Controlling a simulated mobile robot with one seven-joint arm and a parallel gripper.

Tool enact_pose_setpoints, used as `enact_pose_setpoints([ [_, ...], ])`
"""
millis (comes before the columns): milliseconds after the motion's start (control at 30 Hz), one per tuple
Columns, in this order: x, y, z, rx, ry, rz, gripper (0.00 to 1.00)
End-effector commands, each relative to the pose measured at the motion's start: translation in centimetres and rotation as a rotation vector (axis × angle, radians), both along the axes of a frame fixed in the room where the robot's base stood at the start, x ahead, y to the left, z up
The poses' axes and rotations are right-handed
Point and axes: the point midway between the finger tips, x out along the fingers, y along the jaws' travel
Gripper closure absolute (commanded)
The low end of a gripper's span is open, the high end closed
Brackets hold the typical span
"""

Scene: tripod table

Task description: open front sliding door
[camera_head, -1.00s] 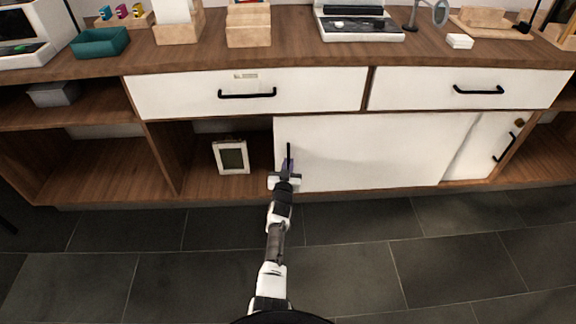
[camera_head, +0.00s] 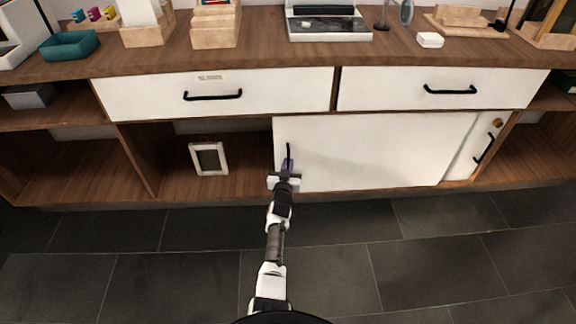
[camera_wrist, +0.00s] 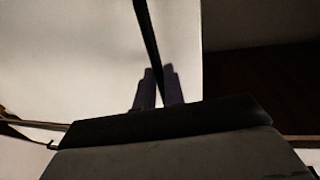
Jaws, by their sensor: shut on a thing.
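The white front sliding door (camera_head: 370,150) covers the right part of the cabinet's lower level, its left edge just left of my gripper. It has a thin black vertical handle (camera_head: 288,152) near that edge. My gripper (camera_head: 287,166) is shut on this handle at the lower part of the bar. In the wrist view, the black handle (camera_wrist: 148,35) runs between the two dark fingers of my gripper (camera_wrist: 159,88), with the white door (camera_wrist: 75,60) behind. To the left of the door the compartment is open.
A white picture frame (camera_head: 209,158) stands in the open compartment. A second white door (camera_head: 469,160) with a black handle (camera_head: 484,149) shows partly behind the front door's right edge. Two closed drawers (camera_head: 270,88) (camera_head: 400,92) sit above. The dark tiled floor (camera_head: 180,260) is clear.

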Motion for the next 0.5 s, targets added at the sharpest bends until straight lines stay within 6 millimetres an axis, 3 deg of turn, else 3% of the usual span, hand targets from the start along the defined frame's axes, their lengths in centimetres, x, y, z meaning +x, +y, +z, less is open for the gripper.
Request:
enact_pose_setpoints([
  [367, -0.08, -0.11, -0.15, 0.0, 0.002, -0.002, 1.0],
  [400, -0.08, -0.11, -0.15, 0.0, 0.002, -0.001, 0.85],
  [500, -0.07, -0.09, -0.12, 0.0, 0.002, -0.001, 0.72],
])
